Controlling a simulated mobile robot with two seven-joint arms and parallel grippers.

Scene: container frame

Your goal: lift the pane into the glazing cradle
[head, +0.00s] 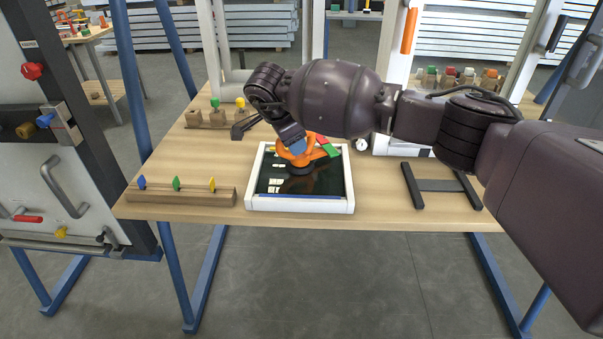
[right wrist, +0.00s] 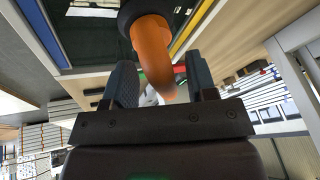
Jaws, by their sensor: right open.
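The dark glass pane (head: 275,179) lies flat inside a white frame (head: 250,205) on the table, with a blue strip along its front edge. An orange suction lifter (head: 284,151) with a green lever (head: 328,153) sits on the pane. My right gripper (head: 299,147) is over the lifter. In the right wrist view the open fingers stand either side of the orange handle (right wrist: 152,50); I cannot tell whether they touch it. Two dark bars with a grey crosspiece (head: 441,185), perhaps the glazing cradle, lie empty at the right. My left gripper is out of view.
A wooden rail (head: 180,197) with blue, green and yellow pegs lies left of the white frame. Wooden blocks with coloured knobs (head: 215,116) stand behind. White uprights rise at the back. A door-like panel (head: 75,150) stands at the far left.

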